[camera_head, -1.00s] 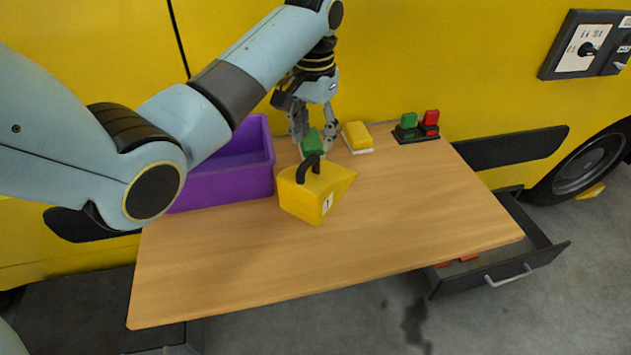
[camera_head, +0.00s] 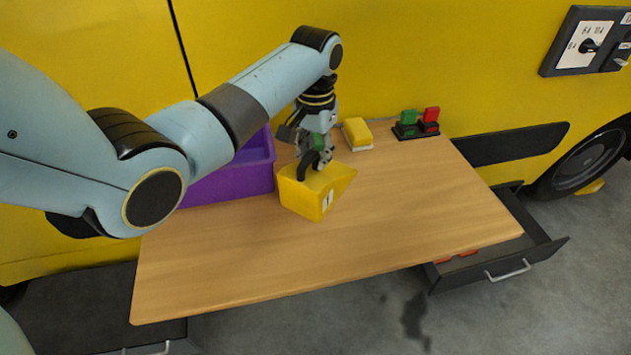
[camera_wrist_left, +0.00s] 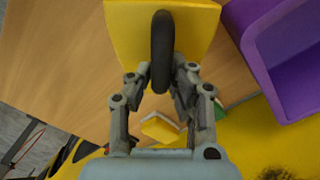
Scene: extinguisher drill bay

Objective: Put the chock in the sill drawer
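The chock (camera_head: 328,192) is a yellow wedge with a black loop handle and a small white label, standing on the wooden table. In the left wrist view the yellow chock (camera_wrist_left: 128,32) fills the top middle, with its handle (camera_wrist_left: 162,50) between my fingers. My left gripper (camera_head: 316,165) is down at the handle; in the wrist view its fingers (camera_wrist_left: 162,78) close in on both sides of the handle. The sill drawer (camera_head: 500,262) is dark grey and pulled open below the table's right end, with small orange things inside. My right gripper is not in view.
A purple bin (camera_head: 235,183) stands on the table left of the chock. Behind are a yellow-and-white block (camera_head: 357,133), a green item partly hidden by my gripper, and a dark base with green and red blocks (camera_head: 417,130). The table's right half (camera_head: 430,195) is clear.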

